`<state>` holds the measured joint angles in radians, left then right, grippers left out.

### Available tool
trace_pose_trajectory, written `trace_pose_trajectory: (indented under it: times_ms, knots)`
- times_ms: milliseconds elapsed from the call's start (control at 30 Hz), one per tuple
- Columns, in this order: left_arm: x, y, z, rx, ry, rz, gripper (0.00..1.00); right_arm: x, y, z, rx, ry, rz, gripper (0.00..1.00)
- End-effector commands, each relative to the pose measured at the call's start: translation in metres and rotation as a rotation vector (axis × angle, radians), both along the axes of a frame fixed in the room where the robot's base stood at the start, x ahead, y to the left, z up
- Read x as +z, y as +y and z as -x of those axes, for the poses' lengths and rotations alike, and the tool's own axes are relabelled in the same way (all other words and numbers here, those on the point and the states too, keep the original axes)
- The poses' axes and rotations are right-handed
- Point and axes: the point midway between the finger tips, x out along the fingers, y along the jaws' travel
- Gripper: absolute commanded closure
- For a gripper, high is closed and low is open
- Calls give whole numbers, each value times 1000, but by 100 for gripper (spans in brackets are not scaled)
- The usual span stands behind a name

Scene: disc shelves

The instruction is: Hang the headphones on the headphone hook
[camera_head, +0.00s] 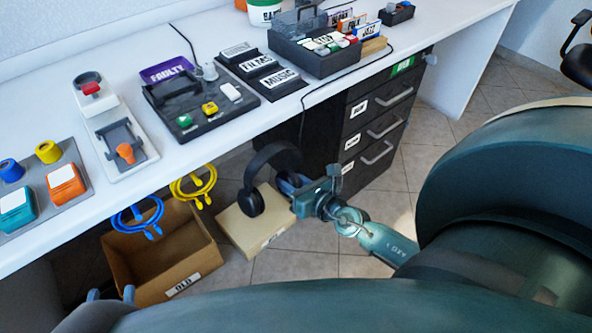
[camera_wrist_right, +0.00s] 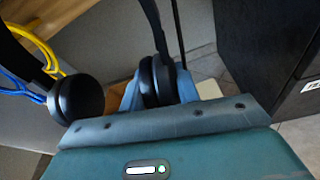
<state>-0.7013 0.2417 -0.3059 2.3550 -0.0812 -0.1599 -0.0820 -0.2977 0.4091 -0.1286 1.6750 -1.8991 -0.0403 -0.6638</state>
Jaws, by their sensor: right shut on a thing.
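The black headphones (camera_head: 249,172) are in front of the white desk's front edge, below the desktop, with the headband uppermost. My right gripper (camera_head: 291,184) is shut on one ear cup. In the right wrist view its blue fingers (camera_wrist_right: 158,88) press on both sides of that cup, while the other ear cup (camera_wrist_right: 78,98) hangs free to the left. My left gripper (camera_head: 110,294) shows only as two fingertips at the lower left; they are apart with nothing seen between them. I cannot make out the headphone hook in either view.
A blue cable (camera_head: 138,217) and a yellow cable (camera_head: 193,186) hang below the desk edge (camera_head: 215,143). An open cardboard box (camera_head: 165,285) and a closed box (camera_head: 250,238) stand on the floor below. Black drawers (camera_head: 375,125) stand right of the headphones. A thin dark cord (camera_head: 303,125) hangs behind them.

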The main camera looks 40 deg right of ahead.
Motion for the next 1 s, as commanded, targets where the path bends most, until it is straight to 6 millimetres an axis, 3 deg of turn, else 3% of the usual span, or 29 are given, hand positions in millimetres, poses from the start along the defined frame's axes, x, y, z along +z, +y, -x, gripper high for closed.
trace_pose_trajectory:
  times_ms: [1000]
  knots:
    - [0,-1,0,-2,-32,4,64,-3,5,-62,-1,-2,-1,100]
